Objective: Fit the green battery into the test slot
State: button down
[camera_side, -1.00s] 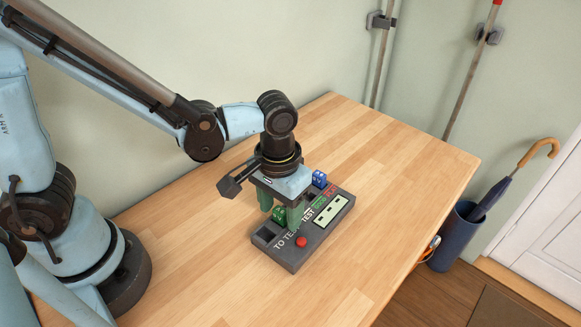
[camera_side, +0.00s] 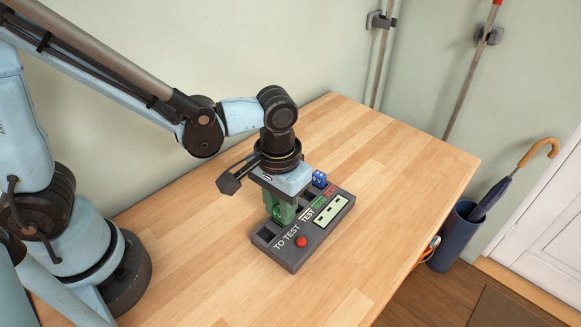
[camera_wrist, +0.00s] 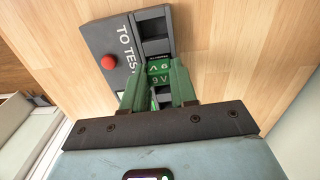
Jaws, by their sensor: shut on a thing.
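The green battery (camera_side: 278,213) stands at the dark grey tester (camera_side: 297,257), in its row of compartments close to the "TO TEST" lettering. In the wrist view its green top with "9V" marking (camera_wrist: 160,70) shows between the fingers. My gripper (camera_side: 281,212) points down and its green fingers are shut on the battery; they also show in the wrist view (camera_wrist: 159,82). The fingers hide much of the battery, and I cannot tell how deep it sits. Dark open compartments (camera_wrist: 155,47) lie beyond it in the wrist view. The test slot is largely hidden by my gripper.
A blue battery (camera_side: 319,179) stands at the tester's far end. The tester has a red button (camera_side: 301,242) and a pale display (camera_side: 331,210). The wooden table (camera_side: 400,170) is otherwise clear. An umbrella stand (camera_side: 455,238) is on the floor beyond its right edge.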

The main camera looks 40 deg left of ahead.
jog(key=shift+r, duration=0.35)
jog(key=r, duration=0.3)
jog(key=shift+s+d+r, duration=0.1)
jog(key=shift+s+d, duration=0.1)
jog(key=shift+s, duration=0.15)
jog(key=s+d+r, duration=0.6)
jog(key=s, duration=0.3)
jog(key=w+a+f, duration=0.2)
jog(key=w, duration=0.2)
jog(key=w+a+f, duration=0.2)
jog(key=w, duration=0.3)
jog(key=w+a+f, duration=0.2)
jog(key=w, duration=0.2)
jog(key=shift+w+a+f, duration=0.15)
jog(key=shift+w+a, duration=0.15)
jog(key=shift+a, duration=0.05)
jog(key=shift+f, duration=2)
jog(key=shift+f, duration=0.15)
jog(key=c, duration=0.9)
grip_release()
